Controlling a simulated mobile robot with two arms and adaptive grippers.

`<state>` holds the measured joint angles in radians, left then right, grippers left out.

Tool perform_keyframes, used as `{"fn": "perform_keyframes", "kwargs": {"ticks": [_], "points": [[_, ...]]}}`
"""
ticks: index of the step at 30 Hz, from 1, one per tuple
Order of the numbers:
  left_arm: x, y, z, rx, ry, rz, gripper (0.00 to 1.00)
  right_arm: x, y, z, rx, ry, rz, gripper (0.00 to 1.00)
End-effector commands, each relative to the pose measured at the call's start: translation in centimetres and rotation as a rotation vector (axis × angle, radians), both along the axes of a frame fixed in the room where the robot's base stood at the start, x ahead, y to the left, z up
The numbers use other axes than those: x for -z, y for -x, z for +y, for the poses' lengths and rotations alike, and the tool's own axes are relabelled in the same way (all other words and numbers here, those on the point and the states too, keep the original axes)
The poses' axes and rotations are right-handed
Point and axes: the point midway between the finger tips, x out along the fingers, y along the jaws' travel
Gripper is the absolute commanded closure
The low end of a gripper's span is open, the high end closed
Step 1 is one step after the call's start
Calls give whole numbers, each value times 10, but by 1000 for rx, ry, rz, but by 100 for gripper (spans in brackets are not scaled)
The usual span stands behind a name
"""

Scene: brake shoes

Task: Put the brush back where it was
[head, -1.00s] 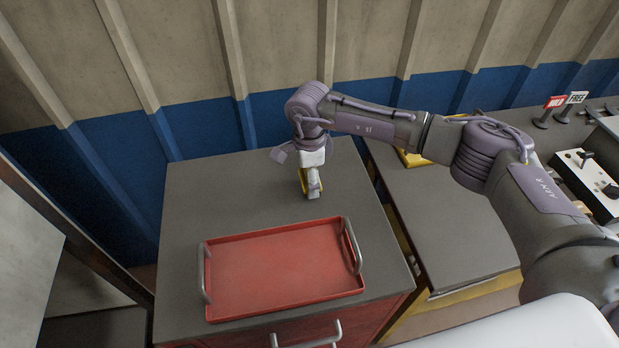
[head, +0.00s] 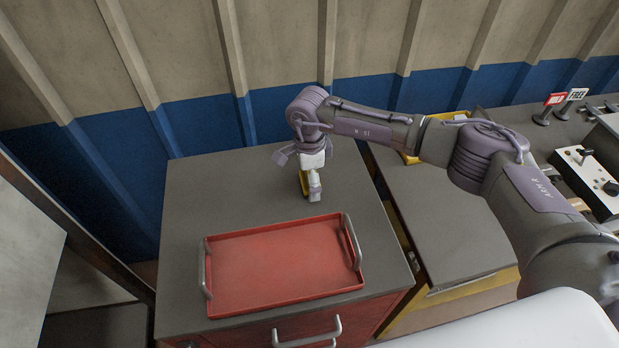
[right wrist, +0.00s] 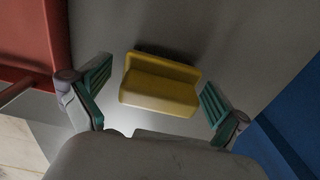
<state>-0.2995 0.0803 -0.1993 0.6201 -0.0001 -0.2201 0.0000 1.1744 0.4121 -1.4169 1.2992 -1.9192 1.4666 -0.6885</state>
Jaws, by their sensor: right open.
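The brush shows in the right wrist view as a yellow block (right wrist: 160,88) with a dark strip along its far edge, resting on the grey cabinet top. My right gripper (right wrist: 153,92) is open, with one green-padded finger on each side of the brush and gaps between. In the head view, my right gripper (head: 313,188) points down behind the red tray, and a sliver of the yellow brush (head: 304,183) shows beside its fingers. The rest of the brush is hidden there. My left gripper is not in view.
A red tray (head: 285,309) with grey handles lies empty at the front of the cabinet top (head: 195,190). A blue and beige wall (head: 195,125) stands close behind. A lower grey surface is to the right, with a yellow object (head: 409,158) partly behind my arm.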

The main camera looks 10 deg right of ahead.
Motion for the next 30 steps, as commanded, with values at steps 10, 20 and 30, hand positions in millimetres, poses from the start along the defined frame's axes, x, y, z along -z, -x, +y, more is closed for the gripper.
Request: {"fn": "perform_keyframes", "kwargs": {"ticks": [10,20,30], "points": [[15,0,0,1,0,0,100,-52,-1,0,-1,-1,-7,1],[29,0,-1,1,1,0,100,-111,-1,1,-1,-1,-3,1],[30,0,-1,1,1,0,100,-123,0,1,-1,-1,0,1]]}}
